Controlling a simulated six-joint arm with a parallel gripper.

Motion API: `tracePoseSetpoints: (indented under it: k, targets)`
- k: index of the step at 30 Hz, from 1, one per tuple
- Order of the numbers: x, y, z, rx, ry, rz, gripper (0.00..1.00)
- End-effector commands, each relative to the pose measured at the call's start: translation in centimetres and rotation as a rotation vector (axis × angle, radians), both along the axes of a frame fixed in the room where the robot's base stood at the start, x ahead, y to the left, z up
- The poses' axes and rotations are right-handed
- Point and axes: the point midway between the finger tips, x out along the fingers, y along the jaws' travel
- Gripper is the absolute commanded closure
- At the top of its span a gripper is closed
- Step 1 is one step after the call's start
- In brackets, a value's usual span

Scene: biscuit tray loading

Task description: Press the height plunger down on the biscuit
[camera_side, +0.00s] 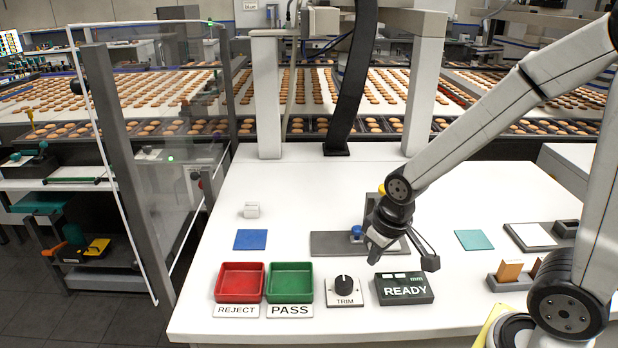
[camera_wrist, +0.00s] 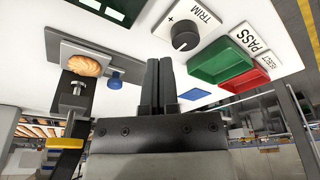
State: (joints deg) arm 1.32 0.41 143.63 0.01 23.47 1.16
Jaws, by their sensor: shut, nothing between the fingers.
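The height gauge has a grey base plate (camera_side: 328,244). In the wrist view, a round golden biscuit (camera_wrist: 84,65) lies on that plate. The metal plunger (camera_wrist: 78,88) shows beside the biscuit in that picture, on a dark post with a yellow part (camera_wrist: 66,143). I cannot tell whether plunger and biscuit touch. A blue knob (camera_wrist: 115,80) stands on the plate; it also shows in the side view (camera_side: 356,231). My gripper (camera_side: 374,256) is shut and empty, in front of the gauge, hiding the biscuit and plunger in the side view. Its fingers (camera_wrist: 160,72) are together, apart from the plunger.
A red reject tray (camera_side: 240,268) and green pass tray (camera_side: 290,268) stand at the front left. The trim dial (camera_side: 344,285) and a display reading READY (camera_side: 404,290) are near my gripper. A blue square (camera_side: 250,240) and teal square (camera_side: 474,240) lie on the table.

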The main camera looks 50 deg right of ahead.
Motion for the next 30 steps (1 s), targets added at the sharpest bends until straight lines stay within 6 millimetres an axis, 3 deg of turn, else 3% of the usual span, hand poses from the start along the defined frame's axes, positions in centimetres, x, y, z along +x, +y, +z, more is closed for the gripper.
tracePoseSetpoints:
  k: [8,15,30]
  targets:
    - [3.4,-2.6,3.2,0.016,0.041,-0.139,1.0]
    - [6.1,-5.7,7.3,0.034,0.087,-0.291,1.0]
    - [8.4,-12.8,16.9,0.074,0.185,-0.601,1.0]
